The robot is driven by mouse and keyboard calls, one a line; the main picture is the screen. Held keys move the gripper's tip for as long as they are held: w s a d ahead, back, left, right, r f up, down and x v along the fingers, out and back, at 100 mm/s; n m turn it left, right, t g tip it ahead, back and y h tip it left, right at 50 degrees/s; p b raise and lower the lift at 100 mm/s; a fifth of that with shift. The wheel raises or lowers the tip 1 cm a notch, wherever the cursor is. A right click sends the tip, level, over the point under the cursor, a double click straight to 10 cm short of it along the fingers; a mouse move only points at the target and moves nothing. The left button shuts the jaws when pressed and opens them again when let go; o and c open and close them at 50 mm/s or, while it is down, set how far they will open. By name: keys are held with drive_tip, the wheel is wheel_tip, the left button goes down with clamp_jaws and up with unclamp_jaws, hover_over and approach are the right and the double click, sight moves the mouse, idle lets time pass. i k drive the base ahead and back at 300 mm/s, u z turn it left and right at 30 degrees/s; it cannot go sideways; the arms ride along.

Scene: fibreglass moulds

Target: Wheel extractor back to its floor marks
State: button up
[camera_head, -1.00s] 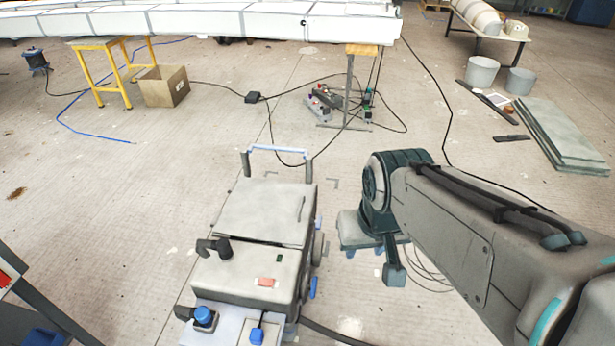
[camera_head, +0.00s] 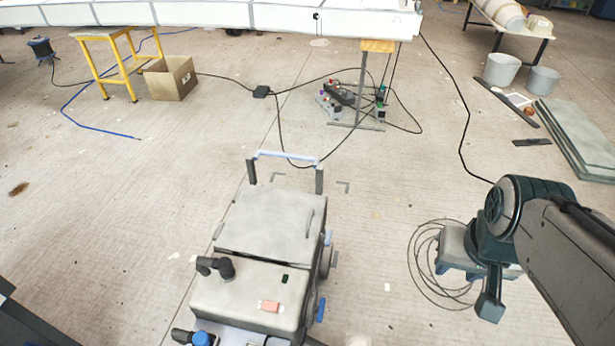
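The extractor (camera_head: 270,220) is a grey wheeled box in the lower middle of the view, with a blue-topped handle (camera_head: 288,155) at its far end. The near end of the extractor is cut off by the frame's bottom edge. My gripper (camera_head: 457,272) points down at the right, well clear of the extractor.
A coiled thin cable (camera_head: 425,275) lies on the floor beneath my gripper. Cables and small tools surround a post stand (camera_head: 362,90) further back. A cardboard box (camera_head: 170,80) and yellow trestle (camera_head: 104,65) stand at back left. Floor left of the extractor is clear.

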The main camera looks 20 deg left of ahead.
sight(231, 311)
drive_tip(key=i, duration=4.15)
drive_tip(key=u, duration=4.65)
drive_tip(key=i, duration=0.25)
drive_tip(key=z, duration=0.35)
